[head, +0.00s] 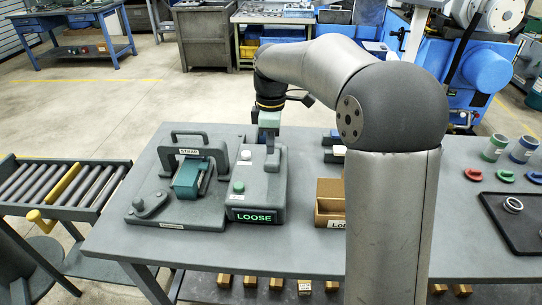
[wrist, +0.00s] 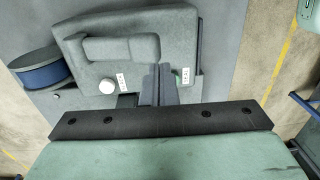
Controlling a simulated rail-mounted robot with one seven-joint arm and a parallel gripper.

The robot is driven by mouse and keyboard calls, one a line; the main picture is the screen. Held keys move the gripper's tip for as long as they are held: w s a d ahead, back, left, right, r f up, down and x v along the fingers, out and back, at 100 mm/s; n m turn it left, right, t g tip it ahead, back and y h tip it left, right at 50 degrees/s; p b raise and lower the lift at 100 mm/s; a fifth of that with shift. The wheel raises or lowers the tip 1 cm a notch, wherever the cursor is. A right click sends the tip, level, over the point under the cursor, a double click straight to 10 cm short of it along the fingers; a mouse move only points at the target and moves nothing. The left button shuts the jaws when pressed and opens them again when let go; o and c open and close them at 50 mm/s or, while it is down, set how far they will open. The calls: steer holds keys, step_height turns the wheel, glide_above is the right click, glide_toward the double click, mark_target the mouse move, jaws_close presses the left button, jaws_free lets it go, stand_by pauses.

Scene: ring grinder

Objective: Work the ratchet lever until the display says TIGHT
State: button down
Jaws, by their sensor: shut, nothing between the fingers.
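The display (head: 254,217) on the front of a grey control box (head: 272,190) reads LOOSE. The box has a white button (head: 246,155) and a green button (head: 238,187) on top. A grey lever with a round knob (head: 148,203) lies on the base plate at the left; I cannot tell for sure that it is the ratchet lever. My gripper (head: 269,146) points down at the back right of the box. In the wrist view its fingers (wrist: 158,84) are together and empty, over or close to the box. Contact cannot be told.
A grey frame with a handle (head: 189,137) and a teal block (head: 188,178) stand left of the box. A cardboard-coloured bin (head: 329,200) is to the right, partly behind my arm. A roller conveyor (head: 65,185) adjoins the left side. The table front (head: 200,250) is clear.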

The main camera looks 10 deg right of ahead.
step_height(320, 180, up, 6)
steer(key=shift+f, duration=0.1)
stand_by(1.9)
